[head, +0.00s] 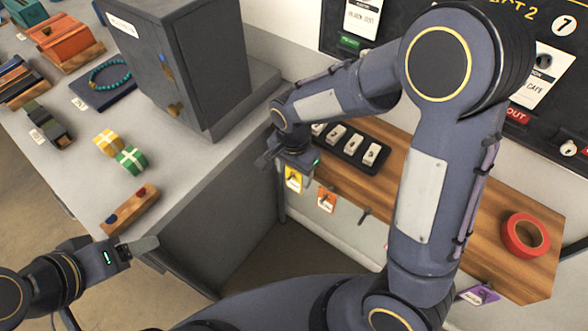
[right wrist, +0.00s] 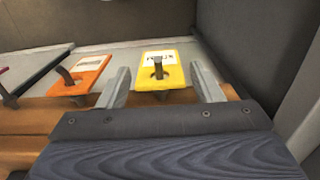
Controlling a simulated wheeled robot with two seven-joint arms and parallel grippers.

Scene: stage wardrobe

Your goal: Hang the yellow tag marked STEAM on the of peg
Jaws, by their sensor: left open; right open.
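The yellow tag (head: 293,179) hangs at the left end of the wooden shelf's front edge. In the right wrist view the yellow tag (right wrist: 167,80) has a dark peg (right wrist: 158,66) coming through it and a white label whose print is partly hidden by the peg. My right gripper (head: 288,163) is just above the tag in the head view. In the right wrist view my right gripper (right wrist: 158,78) is open, one finger on each side of the tag, with gaps visible. My left gripper (head: 130,246) is open and empty by the grey counter's front edge.
An orange tag (head: 326,200) hangs beside the yellow one, then a bare peg (head: 365,213). A purple tag (head: 478,294) is farther right. Red tape (head: 525,236) and a dark tray (head: 345,147) lie on the wooden shelf (head: 450,200). A grey cabinet (head: 185,65) stands left.

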